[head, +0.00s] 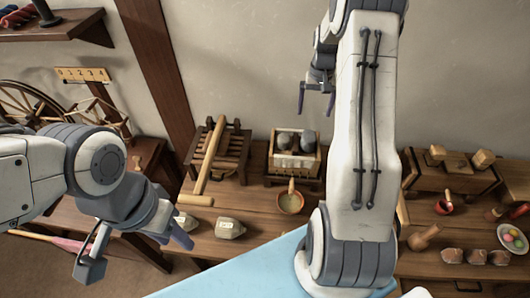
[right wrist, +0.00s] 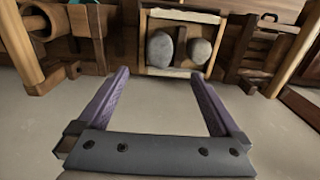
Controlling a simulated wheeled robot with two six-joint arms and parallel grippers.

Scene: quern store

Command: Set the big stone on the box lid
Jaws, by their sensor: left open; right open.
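Two grey stones sit side by side in an open, pale-rimmed wooden crate (head: 294,161) near the wall in the head view. The right one there, the big stone (head: 308,138), looks a little larger; it is on the left in the right wrist view (right wrist: 160,48). The smaller stone (head: 285,140) is beside it. A wooden box (head: 452,179) with a flat top stands to the right, partly behind my right arm; blocks lie on its top. My right gripper (head: 316,106) is open and empty, above the crate's area. My left gripper (head: 138,258) is open and empty at the left.
A slatted rack with a long wooden beam (head: 209,160) stands left of the crate. Cups, brown lumps (head: 476,257) and a plate of coloured balls (head: 512,238) fill the right. My right arm hides the middle.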

